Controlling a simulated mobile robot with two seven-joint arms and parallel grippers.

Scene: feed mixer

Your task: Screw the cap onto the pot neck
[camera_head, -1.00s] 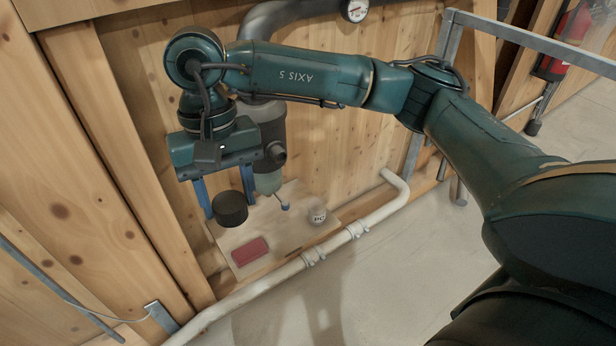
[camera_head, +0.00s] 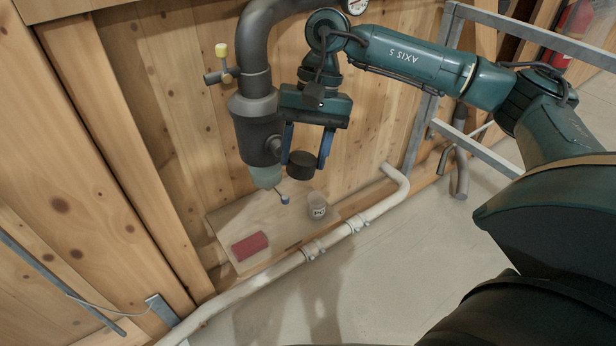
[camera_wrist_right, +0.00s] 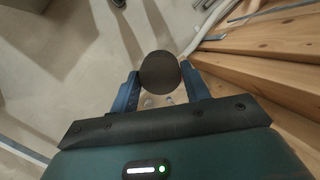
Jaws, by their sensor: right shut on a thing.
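A round black cap (camera_head: 301,164) is between the blue fingers of my right gripper (camera_head: 304,166), which is shut on it. In the right wrist view the cap (camera_wrist_right: 160,73) sits between both fingertips (camera_wrist_right: 161,78). The cap is held in the air, just right of a dark grey pot (camera_head: 258,130) that hangs from a thick pipe. A pale green translucent part (camera_head: 265,177), which may be the neck, shows at the pot's bottom; the cap is apart from it. A short side stub (camera_head: 275,145) points toward the gripper. My left gripper is not in view.
Below is a wooden shelf (camera_head: 230,222) with a red block (camera_head: 250,246), a small clear labelled jar (camera_head: 317,205) and a small blue-ended item (camera_head: 285,200). A white pipe (camera_head: 375,218) runs along its front. A yellow-topped valve (camera_head: 221,52) and grey rails (camera_head: 490,150) stand nearby.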

